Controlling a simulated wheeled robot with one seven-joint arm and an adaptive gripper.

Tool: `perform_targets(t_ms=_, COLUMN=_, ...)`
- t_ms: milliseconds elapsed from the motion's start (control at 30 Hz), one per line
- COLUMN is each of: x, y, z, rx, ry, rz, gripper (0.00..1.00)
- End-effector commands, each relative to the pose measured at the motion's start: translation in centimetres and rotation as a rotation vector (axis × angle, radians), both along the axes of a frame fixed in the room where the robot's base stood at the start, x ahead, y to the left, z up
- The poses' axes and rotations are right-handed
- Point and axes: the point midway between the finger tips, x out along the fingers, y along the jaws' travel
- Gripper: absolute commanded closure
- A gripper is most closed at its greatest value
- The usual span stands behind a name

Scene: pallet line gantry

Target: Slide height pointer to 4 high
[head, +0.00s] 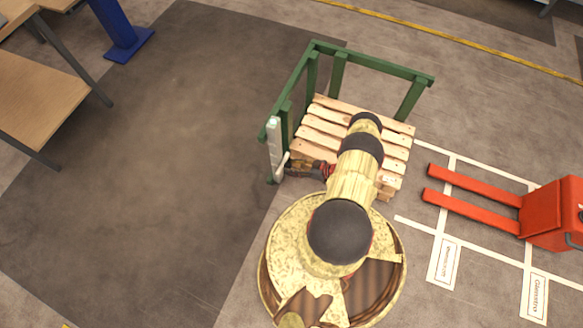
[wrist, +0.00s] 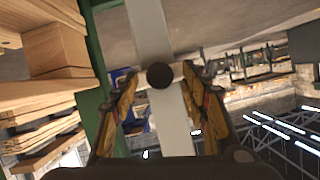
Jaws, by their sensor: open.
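The height pointer (head: 283,162) is a small pale piece at the lower part of a light upright scale strip (head: 273,140) on the green frame's front left post. In the wrist view the strip (wrist: 172,118) runs up the middle, and the pointer shows as a dark round knob (wrist: 160,75) on a pale crossbar. My gripper (head: 291,167) is beside the pointer, to its right. In the wrist view my gripper (wrist: 158,72) is open, with one finger on each side of the knob. Contact cannot be told. No scale marks are readable.
A green frame (head: 375,63) surrounds a wooden pallet stack (head: 315,123) behind my arm. An orange pallet truck (head: 553,213) stands at the right on white floor markings. Wooden tables (head: 35,95) and a blue post (head: 113,25) are at upper left. The left floor is clear.

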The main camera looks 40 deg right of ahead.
Motion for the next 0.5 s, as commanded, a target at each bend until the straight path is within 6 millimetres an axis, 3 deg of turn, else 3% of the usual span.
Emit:
perform_targets(t_ms=400, x=0.84, y=0.41, z=-0.36, rx=0.0, ry=0.0, rz=-0.001, gripper=0.55)
perform_targets(t_ms=500, x=0.83, y=0.41, z=-0.36, rx=0.0, ry=0.0, rz=-0.001, gripper=0.61)
